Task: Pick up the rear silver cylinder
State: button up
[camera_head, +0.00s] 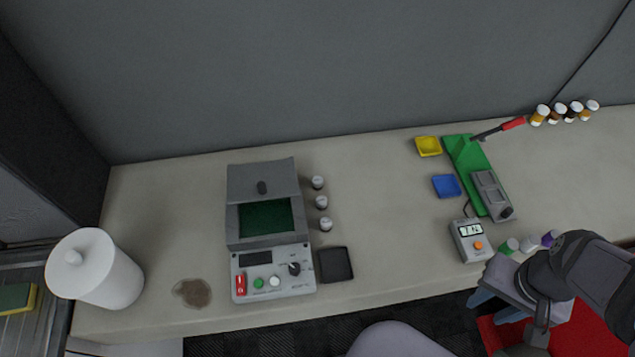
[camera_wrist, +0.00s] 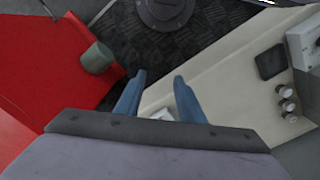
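Three small silver cylinders with pale tops stand in a row just right of the grey roller dyno (camera_head: 266,178). The rear silver cylinder (camera_head: 317,182) is the one closest to the back wall. The middle one (camera_head: 321,202) and the front one (camera_head: 326,224) stand apart from it. In the wrist view the row is at the right edge, with the rear silver cylinder (camera_wrist: 291,117) lowest in the picture. My gripper (camera_wrist: 158,97) has its two blue fingers spread with nothing between them. In the head view my gripper (camera_head: 495,306) is at lower right, far from the row, near the table's front edge.
A black tray (camera_head: 335,265) lies in front of the row. A green press (camera_head: 468,160), blue tray (camera_head: 446,186), yellow tray (camera_head: 428,146) and grey meter (camera_head: 470,241) stand to the right. The table between the row and the blue tray is clear.

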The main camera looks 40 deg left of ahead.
aim_at(326, 199)
jog(key=shift+o, duration=1.3)
